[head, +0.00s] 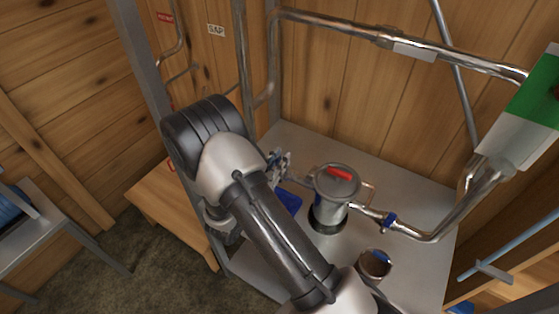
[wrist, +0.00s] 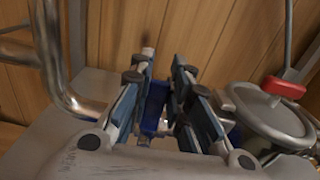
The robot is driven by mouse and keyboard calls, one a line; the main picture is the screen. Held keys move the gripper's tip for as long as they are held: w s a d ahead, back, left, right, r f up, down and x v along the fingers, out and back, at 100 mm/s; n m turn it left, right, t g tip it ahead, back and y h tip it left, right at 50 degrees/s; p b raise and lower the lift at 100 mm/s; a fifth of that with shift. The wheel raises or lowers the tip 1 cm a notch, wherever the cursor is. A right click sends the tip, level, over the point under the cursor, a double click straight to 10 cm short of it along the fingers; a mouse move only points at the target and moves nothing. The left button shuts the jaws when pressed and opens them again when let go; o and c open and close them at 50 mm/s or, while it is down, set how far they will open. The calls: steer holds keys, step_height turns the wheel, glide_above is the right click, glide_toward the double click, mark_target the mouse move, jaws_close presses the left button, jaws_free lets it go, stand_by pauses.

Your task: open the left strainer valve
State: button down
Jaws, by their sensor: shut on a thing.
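The strainer (head: 338,190) is a metal pot with a red-handled lid, standing on a grey metal bench. My gripper (head: 279,160) is at the pipe on its left side, partly hidden by my arm. In the wrist view my gripper (wrist: 160,85) is closed around the blue handle of the left valve (wrist: 154,104), which stands upright between the fingers. The valve body is hidden below the fingers. The strainer lid (wrist: 268,115) is close to the right of the fingers. A second blue-handled valve (head: 390,219) is on the pipe right of the strainer.
A metal cup (head: 374,265) stands in front of the right pipe. A blue item (head: 290,203) lies on the bench (head: 300,139) beside my arm. A steel post (head: 147,70) rises behind my arm. A bent pipe (wrist: 58,85) is left of the fingers.

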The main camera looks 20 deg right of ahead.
steer(key=w+a+f+n, duration=0.4)
steer(key=w+n, duration=0.2)
steer(key=n, duration=0.4)
steer(key=shift+n+b, duration=0.3)
steer(key=shift+n, duration=0.1)
stand_by(0.5)
steer(key=c, duration=1.5)
jaws_free()
